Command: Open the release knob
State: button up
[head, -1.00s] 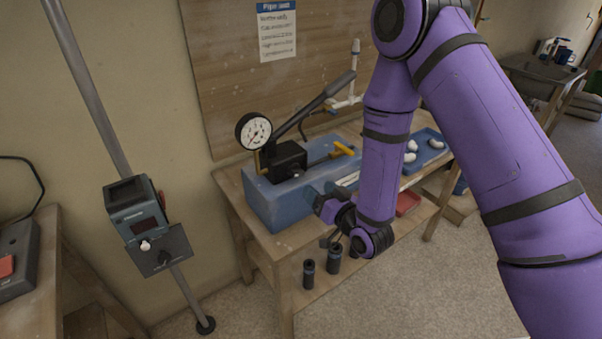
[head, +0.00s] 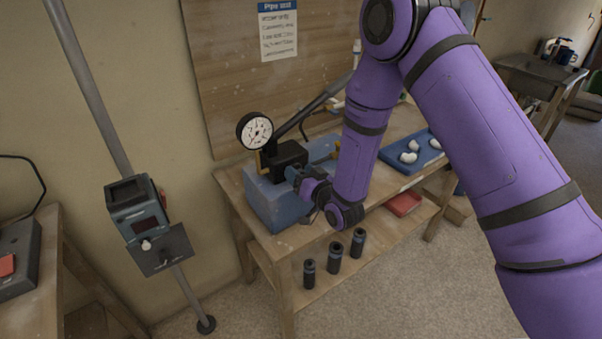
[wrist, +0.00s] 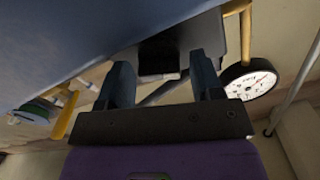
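A hand pump with a blue base (head: 268,207), a black block (head: 284,158) and a long dark lever (head: 318,103) stands on the wooden bench. In the earlier head view a small knob shows on the block's front; my gripper (head: 296,179) now covers that place. In the wrist view my gripper (wrist: 161,66) is open, its two dark blue fingers apart. The dark block (wrist: 160,52) shows between and beyond the fingertips. I cannot make out the knob clearly there, nor whether a finger touches it. A round white pressure gauge (head: 255,131) sits on the pump, also in the wrist view (wrist: 250,83).
A blue tray (head: 428,163) with white fittings lies on the bench at right. Several dark cylinders (head: 334,257) and a red tray (head: 404,204) are on the lower shelf. A grey pole with a control box (head: 140,213) stands at left. A notice hangs on the backboard (head: 225,60).

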jog(key=c, duration=0.6)
jog(key=shift+n, duration=1.8)
jog(key=o, duration=0.8)
jog(key=v, duration=1.1)
